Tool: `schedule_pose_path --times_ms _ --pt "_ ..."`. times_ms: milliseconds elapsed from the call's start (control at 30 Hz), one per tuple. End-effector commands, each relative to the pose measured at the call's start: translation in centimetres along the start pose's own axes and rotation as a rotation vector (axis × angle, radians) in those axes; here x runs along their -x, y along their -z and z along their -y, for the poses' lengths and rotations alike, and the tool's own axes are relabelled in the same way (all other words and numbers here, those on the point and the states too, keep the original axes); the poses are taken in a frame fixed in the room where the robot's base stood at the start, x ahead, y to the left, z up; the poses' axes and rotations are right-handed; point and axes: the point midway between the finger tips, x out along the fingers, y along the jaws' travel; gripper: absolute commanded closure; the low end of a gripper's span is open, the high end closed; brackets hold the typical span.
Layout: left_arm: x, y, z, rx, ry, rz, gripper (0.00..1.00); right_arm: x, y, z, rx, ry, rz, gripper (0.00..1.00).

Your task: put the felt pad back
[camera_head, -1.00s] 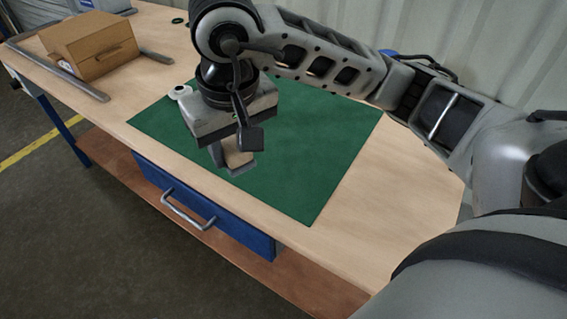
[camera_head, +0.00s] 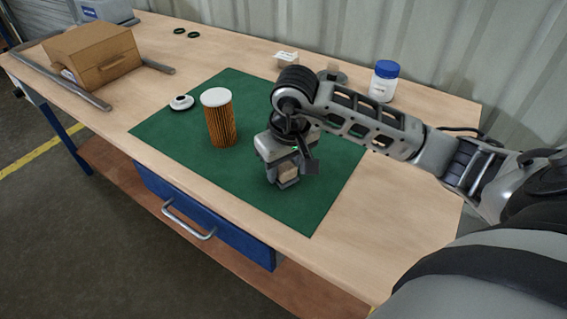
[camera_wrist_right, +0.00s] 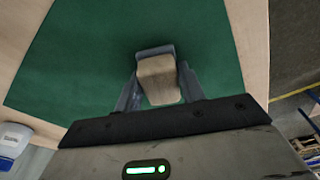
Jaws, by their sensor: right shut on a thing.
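My right gripper (camera_head: 288,181) points down over the right part of the green mat (camera_head: 315,205). It is shut on a tan block (camera_head: 289,172), perhaps the felt pad; I cannot tell for sure. In the right wrist view the block (camera_wrist_right: 157,80) sits between the two fingers, with the mat (camera_wrist_right: 80,60) behind it. Whether the block touches the mat is unclear. An orange pleated filter cartridge (camera_head: 221,124) with a white top stands upright on the mat, left of the gripper. My left gripper is not in view.
A white cap-like part (camera_head: 181,102) lies at the mat's left edge. A brown box (camera_head: 95,55) stands at the far left between metal rails. A blue-lidded jar (camera_head: 383,84), a small white tray (camera_head: 287,59) and black rings (camera_head: 187,33) are at the back. The mat's front is clear.

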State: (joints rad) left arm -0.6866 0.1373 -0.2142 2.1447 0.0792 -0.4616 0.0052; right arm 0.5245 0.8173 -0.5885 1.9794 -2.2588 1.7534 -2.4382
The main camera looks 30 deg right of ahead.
Motion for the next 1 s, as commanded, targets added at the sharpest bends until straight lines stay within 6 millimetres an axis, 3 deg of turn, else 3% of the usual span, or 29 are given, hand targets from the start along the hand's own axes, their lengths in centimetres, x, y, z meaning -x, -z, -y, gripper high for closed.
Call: schedule_pose_path --times_ms 367,400,467,767,867,1000 --pt "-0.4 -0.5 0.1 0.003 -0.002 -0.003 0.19 -0.6 0.0 0.0 0.0 0.0 -0.002 0.82" --pt "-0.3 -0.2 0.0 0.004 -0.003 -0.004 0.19 -0.3 0.0 0.0 0.0 0.0 -0.002 0.5" --pt "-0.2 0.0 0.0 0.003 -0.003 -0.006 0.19 -0.3 0.0 0.0 0.0 0.001 -0.001 0.39" --pt "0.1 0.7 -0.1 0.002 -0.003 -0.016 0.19 -0.1 0.0 0.1 0.0 0.001 -0.001 0.39" --pt "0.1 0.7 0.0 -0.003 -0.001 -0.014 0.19 0.6 0.1 0.0 0.0 0.0 -0.004 0.39" --pt "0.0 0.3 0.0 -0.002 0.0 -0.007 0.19 3.1 0.2 -0.1 0.001 -0.002 -0.008 0.39"
